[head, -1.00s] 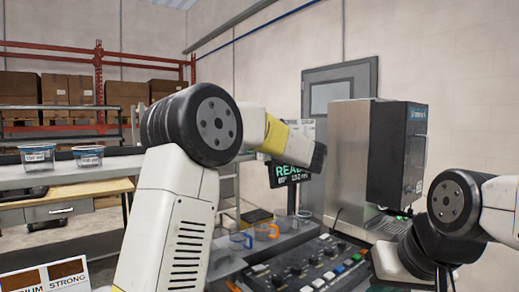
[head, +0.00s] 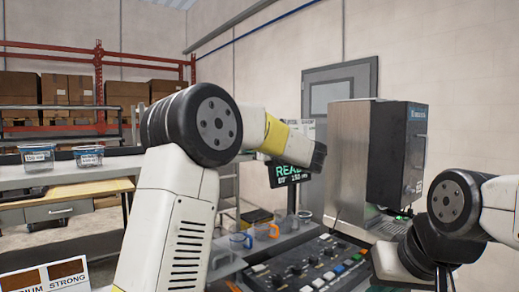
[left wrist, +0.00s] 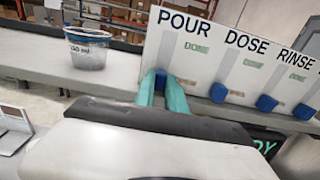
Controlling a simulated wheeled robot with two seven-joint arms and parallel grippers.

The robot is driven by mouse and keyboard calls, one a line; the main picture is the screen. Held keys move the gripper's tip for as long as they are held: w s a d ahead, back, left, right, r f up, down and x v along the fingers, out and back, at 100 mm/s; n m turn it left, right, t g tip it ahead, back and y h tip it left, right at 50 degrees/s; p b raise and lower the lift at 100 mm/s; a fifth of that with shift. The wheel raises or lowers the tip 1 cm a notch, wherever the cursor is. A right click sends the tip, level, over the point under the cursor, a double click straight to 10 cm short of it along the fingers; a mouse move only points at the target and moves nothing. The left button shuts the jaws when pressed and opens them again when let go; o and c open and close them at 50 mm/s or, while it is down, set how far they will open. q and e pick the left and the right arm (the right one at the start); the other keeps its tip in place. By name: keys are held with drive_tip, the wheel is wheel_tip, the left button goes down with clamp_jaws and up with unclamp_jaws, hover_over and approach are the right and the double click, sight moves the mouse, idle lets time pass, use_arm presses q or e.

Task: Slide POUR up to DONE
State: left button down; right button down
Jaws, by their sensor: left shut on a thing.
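In the left wrist view a white board (left wrist: 154,58) carries the words POUR, DOSE and RINSE, each above a grey slot with a blue knob. A green DONE label (left wrist: 196,47) is beside the upper part of the POUR slot. The blue POUR knob (left wrist: 160,82) is at the low end of its slot, level with the DOSE knob (left wrist: 218,93) and RINSE knob (left wrist: 266,103). My left gripper (left wrist: 162,90) has its teal fingers shut on the POUR knob, one either side. In the head view my left arm hides most of the board.
A clear tub (left wrist: 87,48) stands on the grey ledge left of the board. A dark display (head: 288,174) with green text is below my left wrist in the head view. A control panel (head: 310,265) and a steel dispenser (head: 347,160) stand further right.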

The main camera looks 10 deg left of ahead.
use_arm(q)
drive_tip(key=shift+r, duration=0.1)
wheel_tip(320, 180, up, 6)
idle(0.4)
drive_tip(key=c, duration=1.4)
unclamp_jaws()
drive_tip(key=shift+o, duration=0.2)
drive_tip(key=v, duration=0.7)
drive_tip(key=shift+s+d, duration=0.3)
drive_tip(key=shift+d, duration=0.05)
